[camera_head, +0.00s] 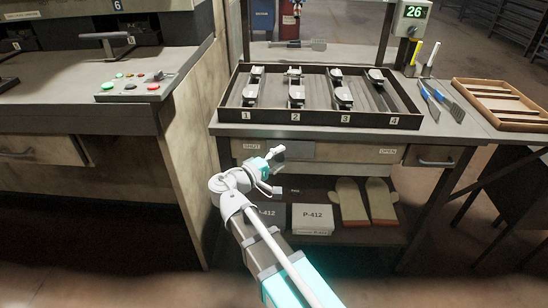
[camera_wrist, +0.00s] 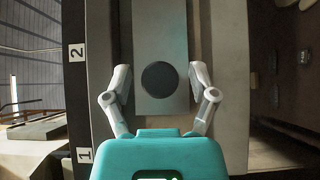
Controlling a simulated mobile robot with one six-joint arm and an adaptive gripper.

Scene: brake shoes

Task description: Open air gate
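The air gate is a grey sliding plate (camera_wrist: 160,25) with a dark round knob (camera_wrist: 158,79), seen close up in the wrist view. In the head view the plate (camera_head: 297,151) sits toward the left, SHUT-labelled end of the strip under the tray. The SHUT label (camera_head: 252,147) is at left and the OPEN label (camera_head: 388,151) at right. My gripper (camera_head: 277,156) is in front of the plate. In the wrist view its fingers (camera_wrist: 160,77) are spread, one on each side of the knob, with visible gaps. Contact depth cannot be told. The head view hides the knob behind my gripper.
Above the strip, a tray (camera_head: 318,119) with numbered slots holds brake shoes. Gloves (camera_head: 365,202) and boxes marked P-412 (camera_head: 312,219) lie on the shelf below. A control bench (camera_head: 88,117) stands at left. The strip's front to the right is clear.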

